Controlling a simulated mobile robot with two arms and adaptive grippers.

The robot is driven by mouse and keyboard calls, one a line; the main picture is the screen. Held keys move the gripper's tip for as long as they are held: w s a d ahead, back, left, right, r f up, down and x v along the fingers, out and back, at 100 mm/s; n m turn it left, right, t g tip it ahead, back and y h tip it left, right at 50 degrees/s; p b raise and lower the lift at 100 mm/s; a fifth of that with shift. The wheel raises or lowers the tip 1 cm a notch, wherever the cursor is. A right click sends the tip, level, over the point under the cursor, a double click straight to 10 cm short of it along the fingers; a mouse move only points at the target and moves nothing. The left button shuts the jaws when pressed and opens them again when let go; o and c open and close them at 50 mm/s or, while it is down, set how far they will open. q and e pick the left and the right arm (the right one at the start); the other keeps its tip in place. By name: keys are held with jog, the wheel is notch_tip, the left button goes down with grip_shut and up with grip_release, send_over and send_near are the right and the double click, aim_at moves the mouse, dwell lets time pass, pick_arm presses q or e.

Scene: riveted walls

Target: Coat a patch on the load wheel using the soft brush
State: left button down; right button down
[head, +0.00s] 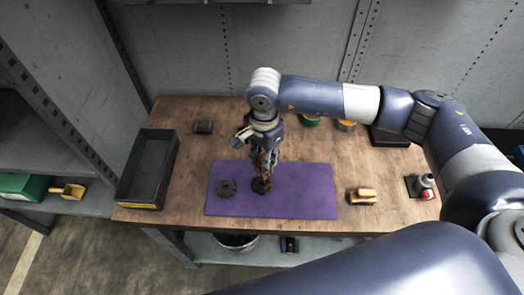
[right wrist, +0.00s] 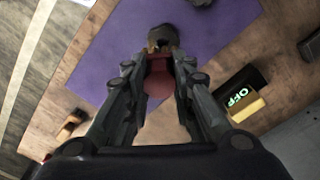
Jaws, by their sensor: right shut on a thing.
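A purple mat (head: 310,190) lies on the wooden table. My right gripper (head: 265,165) points down over it, shut on a soft brush with a red handle (right wrist: 158,82). A small dark round thing with a tan or yellow part, perhaps the load wheel (head: 261,185), is at the lower end of the brush; it also shows in the right wrist view (right wrist: 165,33). Whether the bristles touch it I cannot tell. A dark toothed wheel (head: 226,188) lies just left on the mat, apart from the gripper. My left gripper is not in view.
A black open tray (head: 148,170) stands at the left. A black device with green OFF letters (right wrist: 240,95) stands behind the mat. Tins (head: 346,125) stand at the back.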

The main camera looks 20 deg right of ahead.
jog(key=shift+f+b, duration=1.2)
jog(key=shift+f, duration=1.95)
jog(key=shift+s+d+f, duration=0.1)
jog(key=shift+f, duration=0.1)
jog(key=s, duration=0.1)
jog(key=s+d, duration=0.1)
jog(key=shift+s+d+r, duration=0.15)
jog(key=shift+s, duration=0.2)
jog(key=shift+f+b, duration=0.35)
jog(key=shift+b, duration=0.05)
jog(key=shift+w, duration=0.15)
